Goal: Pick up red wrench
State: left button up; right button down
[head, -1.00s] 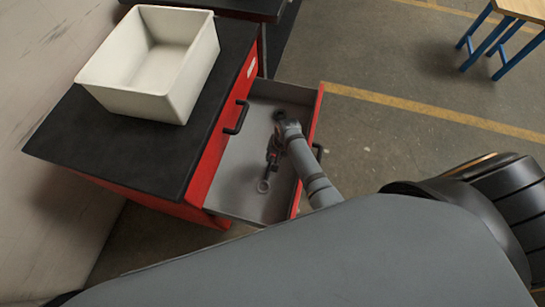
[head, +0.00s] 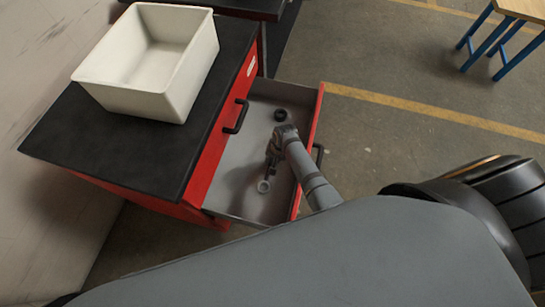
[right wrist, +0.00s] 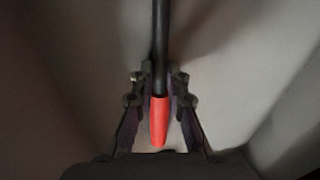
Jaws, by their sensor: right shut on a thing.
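The red wrench lies in the open drawer (head: 233,197). Its ring end (head: 263,186) shows in the head view, below my right gripper (head: 271,163). In the right wrist view, its red handle (right wrist: 158,122) and dark shaft (right wrist: 160,45) run between the two fingers of my right gripper (right wrist: 159,87). The fingers are shut on the wrench near the top of the red part. In the head view my gripper and arm hide the handle. I cannot tell whether the wrench is clear of the drawer floor. My left gripper is not in view.
The drawer's red front and walls stand close around the arm. A white bin (head: 125,91) stands on the black cabinet top (head: 72,145).

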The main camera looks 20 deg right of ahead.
aim_at(272, 162)
notch_tip(272, 162, up, 10)
jog(key=p, duration=0.2)
dwell(0.3)
